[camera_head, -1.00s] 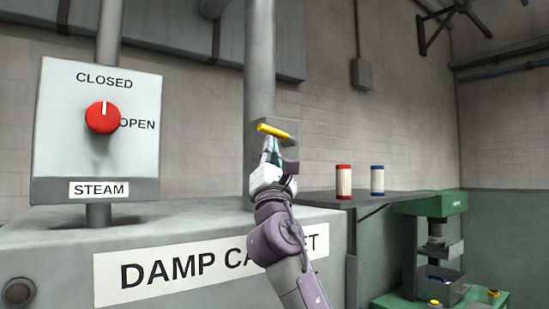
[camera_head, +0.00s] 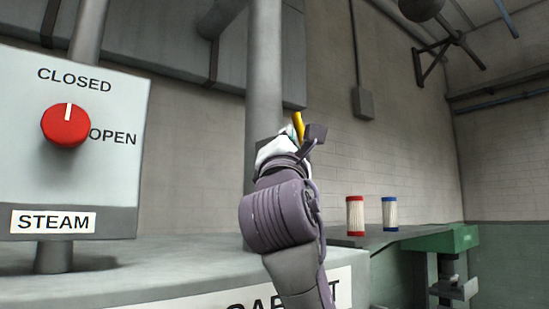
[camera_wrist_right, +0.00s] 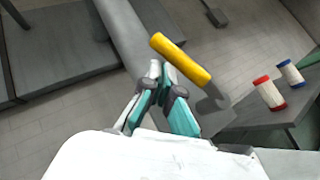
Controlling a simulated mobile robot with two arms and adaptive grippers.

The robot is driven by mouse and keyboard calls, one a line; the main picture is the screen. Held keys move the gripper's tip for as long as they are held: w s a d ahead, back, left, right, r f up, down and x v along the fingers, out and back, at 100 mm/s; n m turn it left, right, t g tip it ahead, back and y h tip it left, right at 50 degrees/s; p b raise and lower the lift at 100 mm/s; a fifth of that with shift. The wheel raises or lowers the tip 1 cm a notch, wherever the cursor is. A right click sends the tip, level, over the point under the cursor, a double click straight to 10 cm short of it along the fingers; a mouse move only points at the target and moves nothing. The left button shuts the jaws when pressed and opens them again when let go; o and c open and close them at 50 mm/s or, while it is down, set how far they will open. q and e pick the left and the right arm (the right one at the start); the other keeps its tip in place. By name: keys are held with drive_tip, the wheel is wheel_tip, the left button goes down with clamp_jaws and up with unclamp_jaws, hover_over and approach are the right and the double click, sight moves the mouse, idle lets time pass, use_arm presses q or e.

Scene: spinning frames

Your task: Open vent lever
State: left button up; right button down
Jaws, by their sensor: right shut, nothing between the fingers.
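The vent lever is a short yellow handle (camera_head: 299,126) by the vertical grey pipe (camera_head: 264,80). It shows steep, close to the pipe's direction, and its lower part is hidden behind my right gripper. In the right wrist view the whole yellow handle (camera_wrist_right: 181,59) shows, slanted across the pipe's edge. My right gripper (camera_head: 290,133) is raised at the lever. In the wrist view its fingertips (camera_wrist_right: 161,69) are together and empty, just beside the handle; I cannot tell if they touch it. My left gripper is not in view.
A steam panel (camera_head: 110,180) with a red knob (camera_head: 66,126), its white mark toward CLOSED, stands at the left on the grey cabinet top (camera_head: 190,255).

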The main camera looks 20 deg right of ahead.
sight(299, 125)
drive_tip(key=shift+s+d+r, duration=0.15)
drive_tip(key=shift+d+r, duration=0.2)
drive_tip(key=shift+r, duration=0.15)
drive_tip(key=shift+s+d+r, duration=0.15)
drive_tip(key=shift+d+r, duration=0.15)
drive_tip(key=shift+r, duration=0.15)
drive_tip(key=shift+d+r, duration=0.2)
drive_tip(key=shift+d, duration=0.15)
drive_tip(key=shift+w+d, duration=0.15)
drive_tip(key=shift+w, duration=0.2)
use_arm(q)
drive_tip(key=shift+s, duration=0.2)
use_arm(e)
drive_tip(key=shift+s+r, duration=0.1)
drive_tip(key=shift+s, duration=0.05)
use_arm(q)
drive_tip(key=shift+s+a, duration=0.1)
